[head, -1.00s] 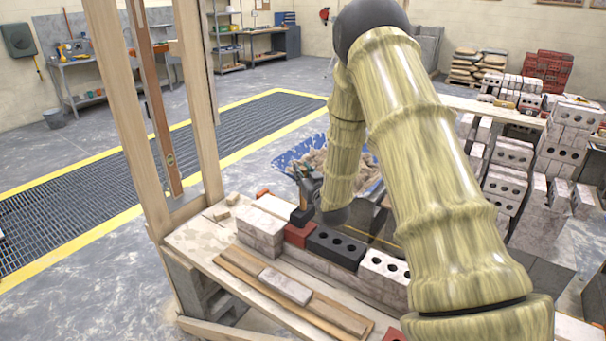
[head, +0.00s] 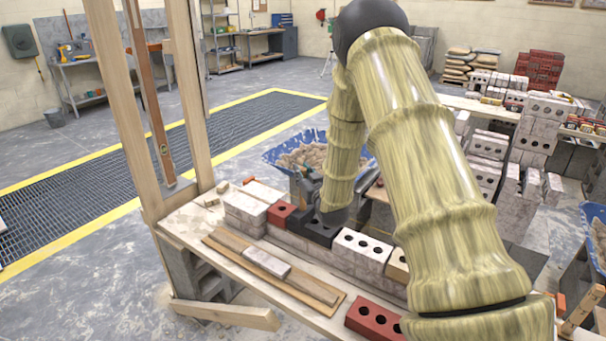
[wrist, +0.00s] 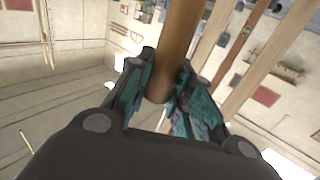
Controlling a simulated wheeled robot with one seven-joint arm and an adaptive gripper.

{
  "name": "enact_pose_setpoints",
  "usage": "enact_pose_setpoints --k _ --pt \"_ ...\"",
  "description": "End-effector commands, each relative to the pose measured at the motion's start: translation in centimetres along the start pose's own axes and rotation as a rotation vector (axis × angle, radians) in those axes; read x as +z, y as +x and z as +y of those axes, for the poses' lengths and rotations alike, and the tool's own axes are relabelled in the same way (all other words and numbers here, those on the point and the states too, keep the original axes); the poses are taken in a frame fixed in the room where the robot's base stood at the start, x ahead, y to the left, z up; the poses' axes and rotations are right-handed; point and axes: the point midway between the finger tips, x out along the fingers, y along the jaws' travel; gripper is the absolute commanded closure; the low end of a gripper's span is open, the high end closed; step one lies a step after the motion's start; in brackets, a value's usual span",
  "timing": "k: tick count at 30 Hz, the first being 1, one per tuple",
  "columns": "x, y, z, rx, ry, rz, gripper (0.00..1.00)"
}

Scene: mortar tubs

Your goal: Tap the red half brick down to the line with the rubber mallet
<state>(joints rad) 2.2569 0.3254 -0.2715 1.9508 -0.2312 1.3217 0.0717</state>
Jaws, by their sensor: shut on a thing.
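The red half brick (head: 281,213) sits in the top course of the wall in the head view, between a pale brick on its left and a dark holed brick (head: 321,231) on its right. My gripper (head: 309,188) is above the wall, shut on the mallet's wooden handle, which shows between its teal pads in the wrist view (wrist: 180,45). The black mallet head (head: 300,214) shows below the gripper, just right of the red half brick's visible face. I cannot tell whether it touches a brick. The line cannot be made out.
Planks with a pale brick (head: 267,262) lie in front of the wall. A red holed brick (head: 374,319) is at the near edge. A wooden post frame (head: 118,110) stands left. A blue mortar tub (head: 283,158) is behind, with brick stacks (head: 490,165) to the right.

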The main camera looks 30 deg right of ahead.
Motion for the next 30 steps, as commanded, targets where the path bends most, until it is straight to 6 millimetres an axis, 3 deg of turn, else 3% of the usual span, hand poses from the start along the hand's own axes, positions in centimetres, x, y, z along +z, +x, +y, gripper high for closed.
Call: enact_pose_setpoints --k 10,17,25,30 --pt "1.2 -1.2 -2.3 -0.015 0.000 0.001 1.00" --pt "2.9 -2.8 -5.2 -0.034 0.001 -0.002 1.00" --pt "5.1 -5.0 -9.1 -0.059 0.001 -0.001 1.00" --pt "7.2 -7.0 -12.7 -0.083 0.001 -0.003 1.00"
